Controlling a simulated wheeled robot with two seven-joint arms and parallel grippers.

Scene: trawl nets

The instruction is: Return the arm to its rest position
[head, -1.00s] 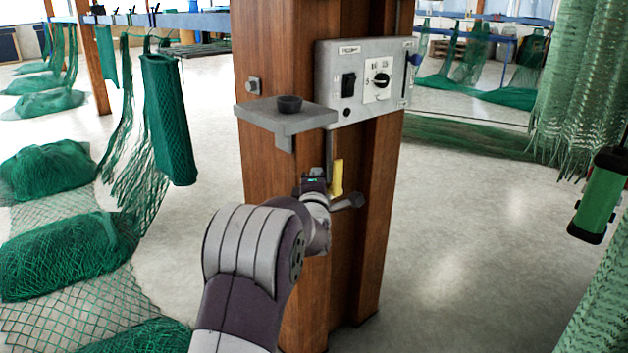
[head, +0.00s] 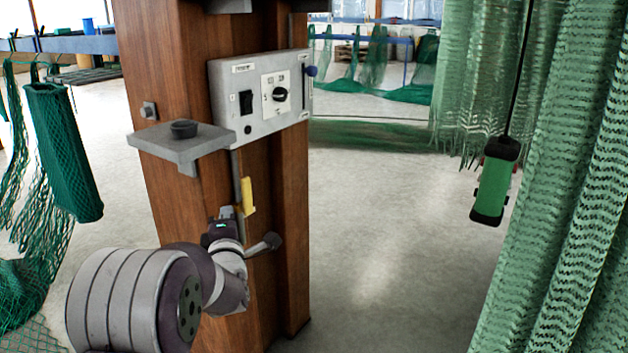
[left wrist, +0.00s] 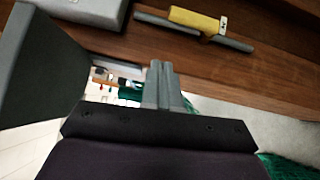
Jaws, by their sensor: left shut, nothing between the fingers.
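My left arm comes in from the lower left in the head view. Its gripper (head: 226,213) is beside the wooden post (head: 180,90), below the small grey shelf (head: 180,143) and close to a yellow tag-like piece (head: 248,196) on a thin rod. In the left wrist view the two grey fingers (left wrist: 160,68) are together, with nothing between them. The yellow piece also shows there (left wrist: 197,20), beyond the fingertips and apart from them. My right gripper is not in view.
A grey control box (head: 262,95) with a switch and a knob is on the post. A small dark cup (head: 184,129) sits on the shelf. A green pendant (head: 495,182) hangs at right beside green nets (head: 575,200). The floor (head: 390,230) between post and nets is clear.

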